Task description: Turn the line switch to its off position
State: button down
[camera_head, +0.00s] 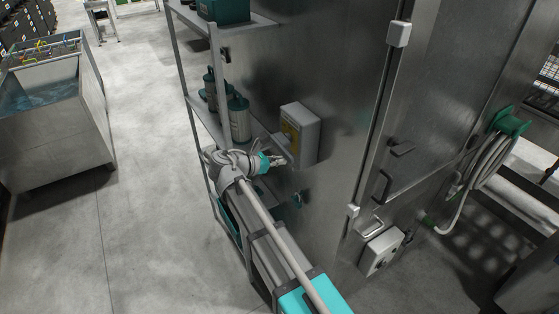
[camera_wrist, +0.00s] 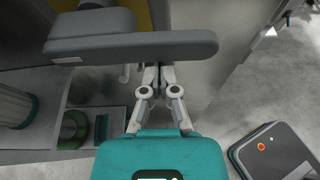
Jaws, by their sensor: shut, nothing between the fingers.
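The line switch, as I take it, is a light grey box (camera_head: 301,128) with a yellow front plate, fixed to the steel wall in the head view. In the wrist view a dark grey bar-shaped handle (camera_wrist: 130,47) crosses the upper part, with a little yellow behind it at the top left. My gripper (camera_head: 281,160) is just below the box in the head view. In the wrist view its fingers (camera_wrist: 158,72) are together and empty, close to the handle's right part, which partly hides their tips. I cannot tell whether they touch it.
A shelf rack (camera_head: 215,75) with green-grey canisters (camera_head: 239,120) stands left of the switch. A button box (camera_head: 381,252), also in the wrist view (camera_wrist: 272,152), is on the right. A hose (camera_head: 482,165) hangs at far right. A steel tub (camera_head: 55,130) is left; floor between is clear.

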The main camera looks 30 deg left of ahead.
jog(key=shift+w+r+p, duration=0.1)
jog(key=shift+r+p, duration=0.5)
jog(key=shift+r, duration=0.05)
jog(key=shift+f, duration=0.1)
notch_tip(320, 180, down, 4)
jog(key=b, duration=0.4)
jog(key=p+v, duration=0.3)
jog(key=v, duration=0.7)
dwell(0.8)
